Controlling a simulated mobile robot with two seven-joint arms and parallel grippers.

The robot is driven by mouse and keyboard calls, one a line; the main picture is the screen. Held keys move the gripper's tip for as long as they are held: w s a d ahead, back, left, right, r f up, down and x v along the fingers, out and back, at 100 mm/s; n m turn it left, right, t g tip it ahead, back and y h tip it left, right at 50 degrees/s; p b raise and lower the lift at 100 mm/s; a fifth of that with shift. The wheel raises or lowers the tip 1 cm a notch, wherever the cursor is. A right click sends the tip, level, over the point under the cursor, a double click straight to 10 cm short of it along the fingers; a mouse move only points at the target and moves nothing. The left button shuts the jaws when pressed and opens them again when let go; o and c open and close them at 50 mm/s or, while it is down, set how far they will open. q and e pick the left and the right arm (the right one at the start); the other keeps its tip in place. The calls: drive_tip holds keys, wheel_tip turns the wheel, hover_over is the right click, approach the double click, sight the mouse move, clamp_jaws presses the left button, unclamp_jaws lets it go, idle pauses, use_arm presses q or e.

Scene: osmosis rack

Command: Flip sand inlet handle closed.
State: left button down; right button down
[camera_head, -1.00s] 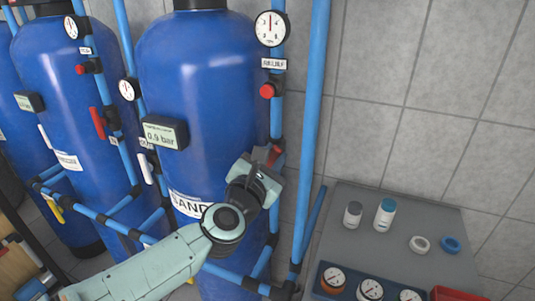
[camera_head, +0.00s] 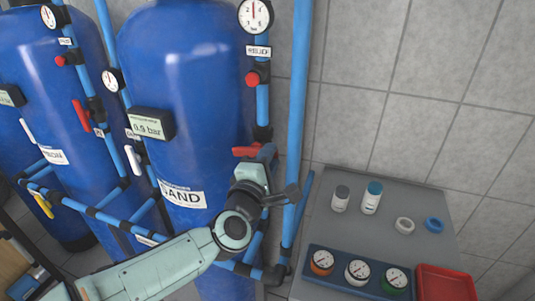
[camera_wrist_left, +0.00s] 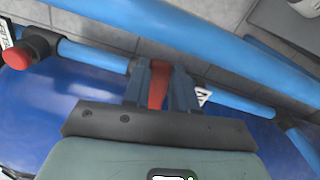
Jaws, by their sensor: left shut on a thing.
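The blue tank labelled SAND (camera_head: 183,196) stands in the middle of the head view, with a vertical blue pipe on its right side. A red valve handle (camera_head: 244,151) on that pipe points left, roughly crosswise to the pipe. My left gripper (camera_head: 264,154) is at this valve. In the left wrist view the red handle (camera_wrist_left: 157,88) sits between the two fingers (camera_wrist_left: 160,85), which are shut on it. The fingers cover part of the handle and valve. A small label beside the fingers is mostly hidden. My right gripper is not in view.
A pressure gauge (camera_head: 255,15) and a red RELIEF knob (camera_head: 253,79) are above on the same pipe. A thick blue pipe (camera_head: 299,90) runs just right of the gripper. A grey bench (camera_head: 385,225) with bottles, rings, gauges and a red tray (camera_head: 445,285) stands at right.

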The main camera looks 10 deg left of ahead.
use_arm(q)
drive_tip(key=shift+f+m, duration=0.4)
drive_tip(key=shift+m, duration=0.6)
drive_tip(key=c, duration=0.9)
unclamp_jaws()
drive_tip(key=s+a, duration=0.2)
drive_tip(key=s, duration=1.1)
drive_tip(key=shift+a+b, duration=0.25)
drive_tip(key=shift+b, duration=0.05)
